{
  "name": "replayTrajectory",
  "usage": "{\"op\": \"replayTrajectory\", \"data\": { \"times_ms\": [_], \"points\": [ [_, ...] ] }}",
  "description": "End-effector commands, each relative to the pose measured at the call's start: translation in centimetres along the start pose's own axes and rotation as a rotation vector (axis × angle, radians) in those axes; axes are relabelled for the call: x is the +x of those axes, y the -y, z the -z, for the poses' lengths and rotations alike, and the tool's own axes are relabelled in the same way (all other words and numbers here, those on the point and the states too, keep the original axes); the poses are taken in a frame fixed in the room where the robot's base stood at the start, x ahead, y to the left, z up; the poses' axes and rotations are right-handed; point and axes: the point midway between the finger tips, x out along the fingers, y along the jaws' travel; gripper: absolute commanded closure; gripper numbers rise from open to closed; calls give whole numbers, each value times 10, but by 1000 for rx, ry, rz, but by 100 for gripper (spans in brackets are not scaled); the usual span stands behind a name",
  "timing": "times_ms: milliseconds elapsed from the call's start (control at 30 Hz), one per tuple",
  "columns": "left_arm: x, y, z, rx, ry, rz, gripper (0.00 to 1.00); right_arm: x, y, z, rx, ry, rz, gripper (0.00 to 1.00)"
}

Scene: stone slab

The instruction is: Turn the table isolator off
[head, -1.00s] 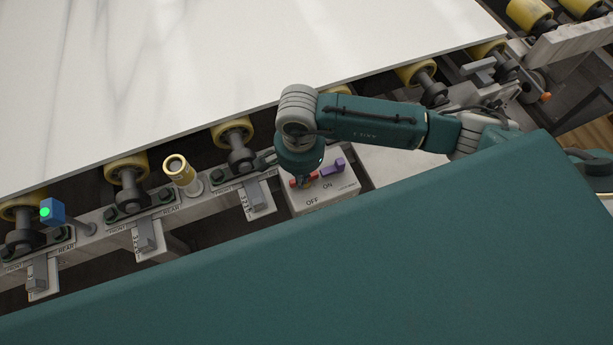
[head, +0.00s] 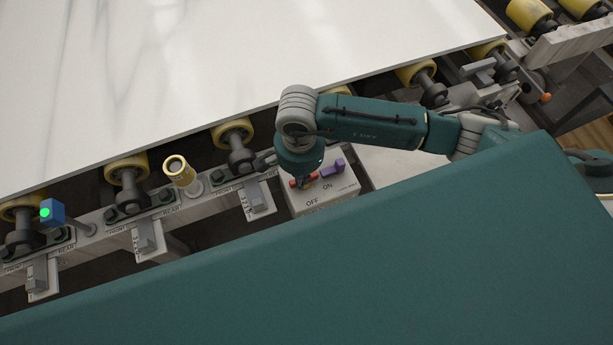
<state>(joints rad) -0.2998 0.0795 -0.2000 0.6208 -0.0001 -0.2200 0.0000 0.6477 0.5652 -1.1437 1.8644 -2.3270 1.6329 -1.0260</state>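The table isolator is a pale box (head: 322,197) on the front rail of the table, with OFF lettered at its left and ON at its right. My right gripper (head: 304,184) points down over the left part of the box, beside or on the red part. My wrist hides its fingers and any contact, so I cannot tell if it is open. My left gripper is not in view.
A large white stone slab (head: 200,75) lies on yellow rollers (head: 125,170) behind the box. Along the rail stand grey levers (head: 147,235), a yellow-topped post (head: 180,170) and a blue box with a lit green lamp (head: 52,212).

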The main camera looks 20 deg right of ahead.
Motion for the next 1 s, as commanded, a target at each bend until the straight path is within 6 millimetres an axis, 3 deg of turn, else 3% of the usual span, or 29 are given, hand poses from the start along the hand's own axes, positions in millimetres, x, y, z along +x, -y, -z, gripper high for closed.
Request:
{"op": "replayTrajectory", "data": {
  "times_ms": [1000],
  "points": [
    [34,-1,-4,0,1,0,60,34,0,0,0,0,0,100]
  ]
}}
